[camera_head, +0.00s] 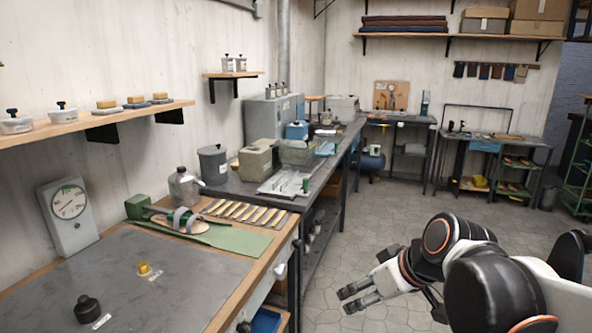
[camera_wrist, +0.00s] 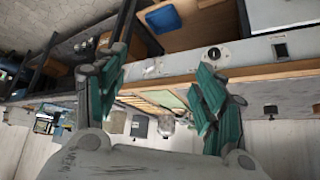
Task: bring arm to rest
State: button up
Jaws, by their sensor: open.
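My arm shows at the lower right of the head view, black and white with orange rings. My gripper (camera_head: 358,296) is at its end, over the floor to the right of the workbench and apart from it. In the wrist view my gripper (camera_wrist: 155,95) has its two teal-padded fingers spread wide, with nothing held between them. The workbench's edge and drawer front lie beyond the fingers in that view.
The near workbench (camera_head: 130,290) holds a dial gauge (camera_head: 69,218), a black knob-topped weight (camera_head: 87,309), a small yellow piece (camera_head: 144,269) and a green mat (camera_head: 225,237). A long bench with machines continues behind. Stone floor (camera_head: 385,215) is open in the middle.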

jog(key=s+d+f+m+t+h, duration=0.1)
jog(key=s+d+m, duration=0.5)
jog(key=s, duration=0.6)
jog(key=f+h, duration=0.1)
jog(key=h, duration=0.1)
jog(key=shift+s+h, duration=0.35)
jog(key=shift+h, duration=0.05)
jog(key=shift+d, duration=0.1)
jog(key=shift+c, duration=0.6)
